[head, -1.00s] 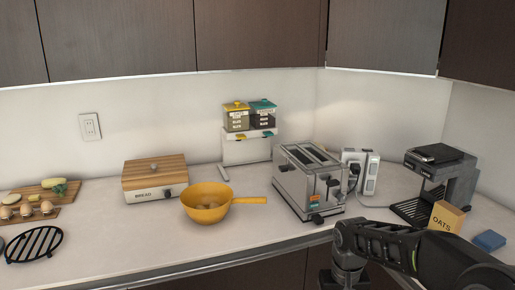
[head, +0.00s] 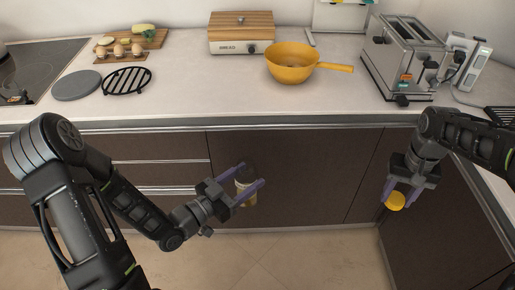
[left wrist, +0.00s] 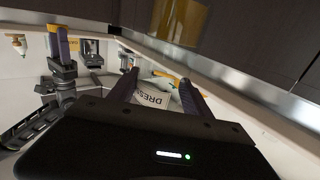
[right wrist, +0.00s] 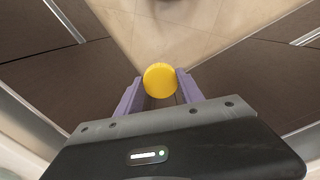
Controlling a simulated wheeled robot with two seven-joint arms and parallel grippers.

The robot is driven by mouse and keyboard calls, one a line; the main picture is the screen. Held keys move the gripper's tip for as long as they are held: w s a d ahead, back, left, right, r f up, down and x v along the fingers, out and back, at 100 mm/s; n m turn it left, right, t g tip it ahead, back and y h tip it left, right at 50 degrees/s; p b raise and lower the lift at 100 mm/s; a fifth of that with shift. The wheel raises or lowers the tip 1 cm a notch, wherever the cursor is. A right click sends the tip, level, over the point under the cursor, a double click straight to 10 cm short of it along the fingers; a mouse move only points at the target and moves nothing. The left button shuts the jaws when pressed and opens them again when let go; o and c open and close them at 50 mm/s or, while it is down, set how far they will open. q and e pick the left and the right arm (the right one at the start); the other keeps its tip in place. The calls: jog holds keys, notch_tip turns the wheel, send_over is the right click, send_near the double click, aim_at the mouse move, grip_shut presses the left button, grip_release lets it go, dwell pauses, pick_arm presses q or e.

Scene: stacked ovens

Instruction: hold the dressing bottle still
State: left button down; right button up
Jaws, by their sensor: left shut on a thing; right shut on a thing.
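The dressing bottle (head: 246,196) is in my left gripper (head: 250,187), held in the air in front of the dark lower cabinets. It has a dark upper part and a pale, yellowish lower part. In the left wrist view its white label (left wrist: 153,98) shows the letters "DRES" between the fingers. My right gripper (head: 398,197) is shut on a round yellow cap (head: 396,201), apart from the bottle and to its right. The cap also shows as a yellow disc (right wrist: 160,80) between the fingertips in the right wrist view.
The counter edge (head: 200,126) runs behind both grippers. On the counter stand a yellow pan (head: 290,68), a bread box (head: 240,45), a toaster (head: 405,62), a black trivet (head: 127,80) and a board with eggs (head: 120,52). The space between the grippers is clear.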

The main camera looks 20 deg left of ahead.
pick_arm(q)
jog(key=w+d+f+m+g+h, duration=0.2)
jog(key=d+m+g+h, duration=0.5)
jog(key=d, duration=0.8)
jog(key=shift+m+g+h, duration=0.4)
jog(key=shift+g, duration=0.7)
pick_arm(e)
jog(key=s+a+r+n, duration=0.1)
jog(key=a+r, duration=0.4)
jog(key=a, duration=0.7)
jog(key=s+a+r+n, duration=0.1)
jog(key=a+r+n, duration=0.2)
jog(key=a, duration=0.9)
notch_tip(320, 180, up, 4)
jog(key=shift+s+f, duration=0.25)
jog(key=shift+s, duration=0.1)
jog(key=shift+f, duration=0.1)
jog(key=shift+f, duration=1.95)
